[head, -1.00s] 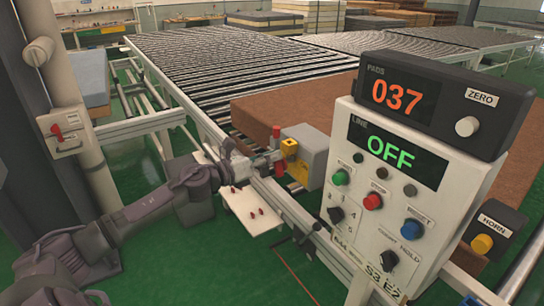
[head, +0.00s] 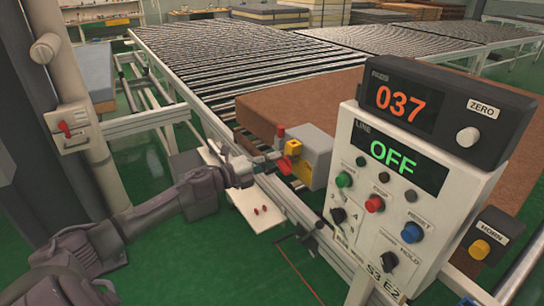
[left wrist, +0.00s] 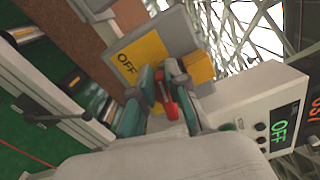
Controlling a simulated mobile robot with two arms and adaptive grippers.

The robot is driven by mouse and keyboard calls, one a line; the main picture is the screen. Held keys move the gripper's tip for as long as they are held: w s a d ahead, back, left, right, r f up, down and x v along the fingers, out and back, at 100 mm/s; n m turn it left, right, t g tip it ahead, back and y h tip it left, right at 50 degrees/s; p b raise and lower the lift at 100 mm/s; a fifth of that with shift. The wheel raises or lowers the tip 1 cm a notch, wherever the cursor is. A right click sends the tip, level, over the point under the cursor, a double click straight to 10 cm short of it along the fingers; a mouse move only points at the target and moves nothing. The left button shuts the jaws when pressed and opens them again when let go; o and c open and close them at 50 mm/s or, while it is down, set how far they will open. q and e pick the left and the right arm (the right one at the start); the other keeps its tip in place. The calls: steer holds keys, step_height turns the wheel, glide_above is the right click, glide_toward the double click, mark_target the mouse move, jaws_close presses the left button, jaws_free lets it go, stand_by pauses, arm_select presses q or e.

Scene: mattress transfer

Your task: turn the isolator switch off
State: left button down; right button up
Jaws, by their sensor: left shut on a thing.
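The isolator switch (head: 317,152) is a grey box with a yellow front, mounted on the conveyor's near rail in the head view. In the left wrist view its yellow plate (left wrist: 140,58) reads OFF, and its red handle (left wrist: 167,98) shows between the fingers. My left gripper (head: 270,166) is at the front of the box, shut on the red handle; in the left wrist view its fingers (left wrist: 166,97) stand on both sides of it. The fingers hide part of the handle. My right gripper is not in view.
A control panel (head: 345,150) stands close on the right, showing LINE OFF and 037, with a horn box (head: 493,236) beside it. A brown mattress (head: 345,92) lies on the roller conveyor (head: 215,65) behind the switch. A small white shelf (head: 250,215) sits below my gripper.

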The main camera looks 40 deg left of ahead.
arm_select(q)
steer(key=shift+d+f+n+p, duration=0.25)
steer(key=shift+f+n, duration=0.3)
steer(key=shift+n, duration=0.55)
steer(key=shift+f, duration=0.1)
steer(key=c, duration=1.2)
jaws_free()
steer(key=shift+o, duration=0.2)
steer(key=shift+r, duration=0.2)
steer(key=shift+a, duration=0.1)
steer(key=v, duration=1.2)
